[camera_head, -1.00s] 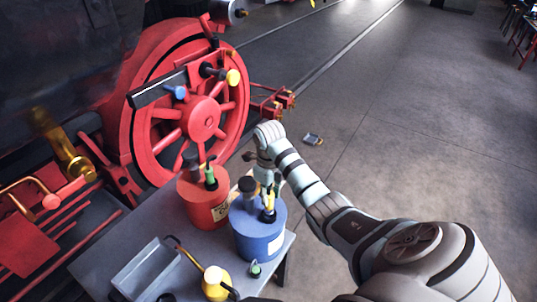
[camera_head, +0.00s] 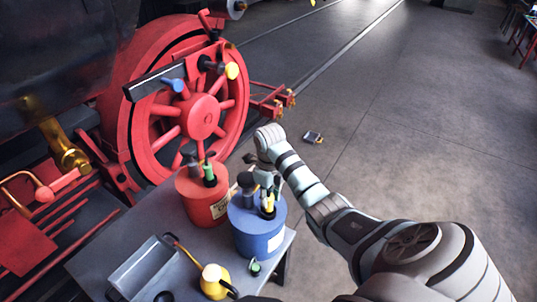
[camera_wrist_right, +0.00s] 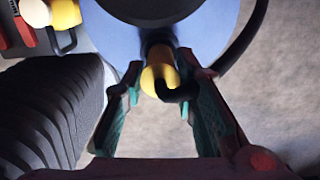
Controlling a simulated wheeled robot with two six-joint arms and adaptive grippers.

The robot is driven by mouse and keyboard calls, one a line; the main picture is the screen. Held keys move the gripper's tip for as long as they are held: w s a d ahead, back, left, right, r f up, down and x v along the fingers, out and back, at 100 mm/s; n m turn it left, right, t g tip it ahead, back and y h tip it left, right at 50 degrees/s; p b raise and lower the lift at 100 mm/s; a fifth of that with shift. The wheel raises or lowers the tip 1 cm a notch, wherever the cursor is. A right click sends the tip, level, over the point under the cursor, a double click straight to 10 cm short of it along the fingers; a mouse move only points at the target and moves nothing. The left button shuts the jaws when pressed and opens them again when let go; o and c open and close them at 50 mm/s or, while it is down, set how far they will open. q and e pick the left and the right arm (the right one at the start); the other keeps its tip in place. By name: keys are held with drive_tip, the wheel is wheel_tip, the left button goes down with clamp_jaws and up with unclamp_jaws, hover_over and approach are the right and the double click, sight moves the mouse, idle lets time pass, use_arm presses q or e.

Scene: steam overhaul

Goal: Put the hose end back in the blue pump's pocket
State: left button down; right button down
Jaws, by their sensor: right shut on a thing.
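The blue pump (camera_head: 257,238) stands on the grey table beside the red pump (camera_head: 203,203). My right gripper (camera_head: 275,190) is at its top, on the far side of its yellow hose end (camera_head: 269,204). In the right wrist view my right gripper (camera_wrist_right: 162,88) is shut on the yellow hose end (camera_wrist_right: 158,72), with a black hose curling from it. A dark round part (camera_wrist_right: 158,40) lies right against the hose end, in front of the blue pump (camera_wrist_right: 208,28). I cannot tell how deep the hose end sits in the pocket. My left gripper is not in view.
A grey tray (camera_head: 128,276) and a yellow oil can (camera_head: 213,284) are on the table (camera_head: 105,256). A red spoked wheel (camera_head: 203,117) stands behind.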

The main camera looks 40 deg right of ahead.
drive_tip(key=c, duration=1.2)
unclamp_jaws()
